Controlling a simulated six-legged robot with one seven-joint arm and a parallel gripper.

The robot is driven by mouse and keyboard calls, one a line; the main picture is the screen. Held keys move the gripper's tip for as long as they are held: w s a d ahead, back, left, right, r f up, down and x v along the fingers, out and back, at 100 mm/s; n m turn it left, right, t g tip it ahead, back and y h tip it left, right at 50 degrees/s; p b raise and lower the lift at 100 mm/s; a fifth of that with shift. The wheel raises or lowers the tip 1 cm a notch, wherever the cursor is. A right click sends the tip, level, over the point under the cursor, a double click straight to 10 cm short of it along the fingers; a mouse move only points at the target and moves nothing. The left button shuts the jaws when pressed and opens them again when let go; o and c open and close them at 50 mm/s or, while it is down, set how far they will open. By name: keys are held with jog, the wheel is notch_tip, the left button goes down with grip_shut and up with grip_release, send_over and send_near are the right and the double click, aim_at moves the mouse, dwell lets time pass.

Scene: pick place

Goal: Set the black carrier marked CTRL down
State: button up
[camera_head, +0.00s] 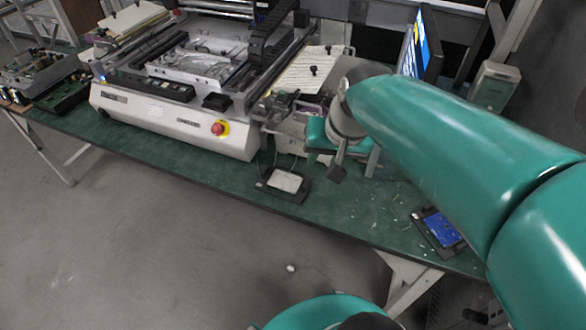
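My teal arm reaches in from the right, and its end is over the green table (225,180), in front of the white machine. My gripper (337,172) is small and dark here; its fingers do not show clearly, nor does anything between them. A black carrier (297,195) with a pale grey plate lies near the table's front edge, just left of my gripper and apart from it. A second black carrier (424,232) with a blue board lies at the right, partly behind my arm. No CTRL mark can be read on either one.
A large white machine (175,125) with a red button fills the back of the table. Green circuit boards (45,75) lie at the far left. A monitor (420,45) stands behind my arm. Small scraps lie on the table at the right. The front strip left of centre is clear.

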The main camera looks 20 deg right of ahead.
jog(key=s+a+r+n+t, duration=0.1)
jog(key=s+a+r+n, duration=0.1)
jog(key=s+a+n, duration=0.2)
jog(key=s+a, duration=0.1)
jog(key=a, duration=0.2)
jog(key=shift+s+a+n+h, duration=0.15)
jog(key=shift+a+n+h, duration=0.15)
jog(key=shift+a+h, duration=0.1)
dwell(0.6)
